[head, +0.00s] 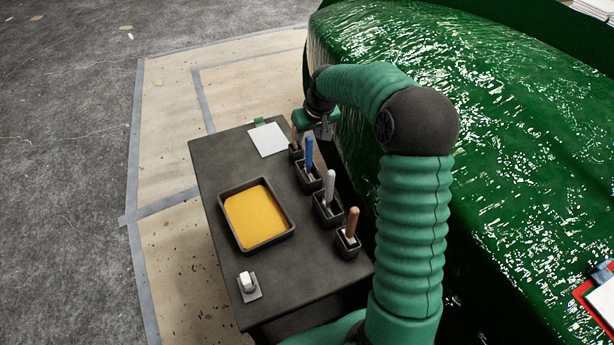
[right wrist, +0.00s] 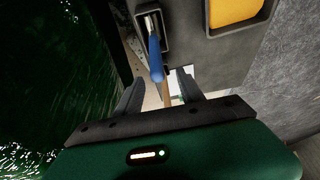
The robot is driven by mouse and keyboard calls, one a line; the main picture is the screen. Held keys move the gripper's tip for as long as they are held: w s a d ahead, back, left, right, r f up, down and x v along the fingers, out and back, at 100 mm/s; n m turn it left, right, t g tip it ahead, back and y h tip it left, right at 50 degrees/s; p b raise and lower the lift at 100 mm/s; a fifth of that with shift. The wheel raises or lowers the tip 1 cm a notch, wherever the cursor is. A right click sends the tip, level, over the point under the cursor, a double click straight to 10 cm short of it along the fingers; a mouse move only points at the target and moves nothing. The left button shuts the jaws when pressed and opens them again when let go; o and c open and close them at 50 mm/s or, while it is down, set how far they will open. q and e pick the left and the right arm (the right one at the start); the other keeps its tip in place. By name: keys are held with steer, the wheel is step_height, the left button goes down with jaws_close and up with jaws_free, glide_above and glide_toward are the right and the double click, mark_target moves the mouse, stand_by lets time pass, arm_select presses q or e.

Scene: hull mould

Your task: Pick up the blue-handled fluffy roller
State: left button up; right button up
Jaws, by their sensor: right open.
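The blue-handled roller (head: 309,152) stands upright in a black holder (head: 308,178) on the dark table; its head is hidden in the holder. My right gripper (head: 324,131) is above the table's far right corner, just beyond the blue handle. In the right wrist view its two fingers (right wrist: 158,84) are apart, with nothing gripped. The blue handle (right wrist: 155,60) shows in front of the fingertips, its top end near the gap between them. I cannot tell whether it touches a finger. My left gripper is not in view.
A wooden handle (head: 294,134) stands close by; it crosses the finger gap in the wrist view (right wrist: 165,94). Grey-handled (head: 330,187) and wooden-handled (head: 352,223) tools stand nearer. A tray (head: 287,232) holds yellow liquid. The green hull mould (head: 480,90) rises at right.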

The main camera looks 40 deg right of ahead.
mark_target(307, 145)
steer(key=shift+x, duration=0.8)
steer(key=x, duration=0.1)
steer(key=b+x, duration=0.1)
steer(key=x, duration=0.1)
steer(key=b+x, duration=0.1)
steer(key=shift+s+d+f, duration=0.1)
steer(key=shift+s+f, duration=0.2)
steer(key=shift+f, duration=0.1)
steer(key=shift+w+f, duration=0.15)
steer(key=shift+c, duration=0.3)
steer(key=shift+r, duration=0.25)
steer(key=shift+c, duration=1.3)
jaws_close()
